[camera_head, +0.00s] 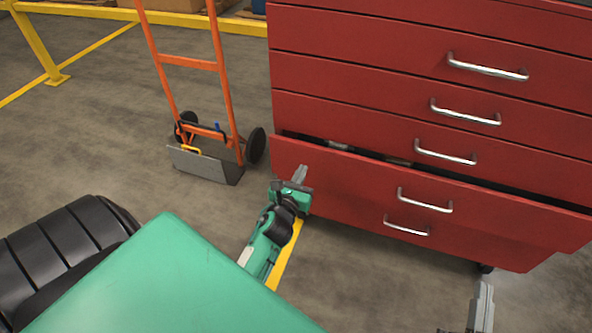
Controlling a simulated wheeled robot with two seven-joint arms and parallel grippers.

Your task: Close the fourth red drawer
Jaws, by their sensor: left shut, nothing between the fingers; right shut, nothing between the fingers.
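The red drawer cabinet (350,66) fills the upper right. One of its lower red drawers (345,180) stands partly open, its front jutting out toward me with a silver bar handle (425,203). A dark gap with some grey contents shows above its front. My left gripper (302,172) is shut and empty at the left part of this drawer's front. I cannot tell whether its tips touch the drawer. My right gripper (486,293) is shut and empty at the lower right, below the cabinet and apart from it, partly cut off by the picture edge.
The drawers above look closed, as does the one below (407,228), partly hidden by the open drawer. An orange hand truck (190,64) stands left of the cabinet. A yellow railing (40,40) is at the back left. Concrete floor (95,150) is clear between them.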

